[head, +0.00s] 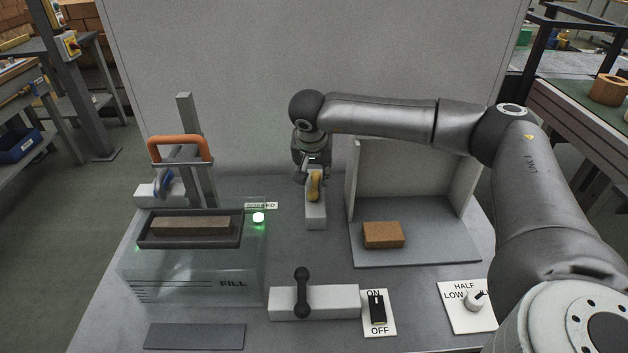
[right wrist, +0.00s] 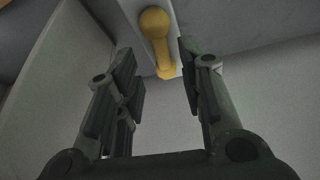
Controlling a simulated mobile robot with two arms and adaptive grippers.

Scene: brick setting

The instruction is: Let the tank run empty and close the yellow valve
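The yellow valve (head: 314,187) sits on a pale block at the back middle of the bench; its handle points along the block. My right gripper (head: 313,168) is just behind and above it, pointing down. In the right wrist view the yellow valve (right wrist: 158,40) shows beyond the open fingers of the gripper (right wrist: 158,80), which hold nothing. The clear tank (head: 190,280), marked FILL, stands at the left; I cannot tell its liquid level. A green lamp (head: 258,217) glows by the SOAKED sign (head: 261,206). My left gripper is not in view.
Above the tank, a dark tray (head: 146,240) holds a brick (head: 190,225) below an orange handle (head: 180,142). A blue valve (head: 163,184) is behind. A black lever (head: 302,285), ON/OFF switch (head: 377,308) and knob (head: 474,301) line the front. An orange brick (head: 383,235) lies in the right booth.

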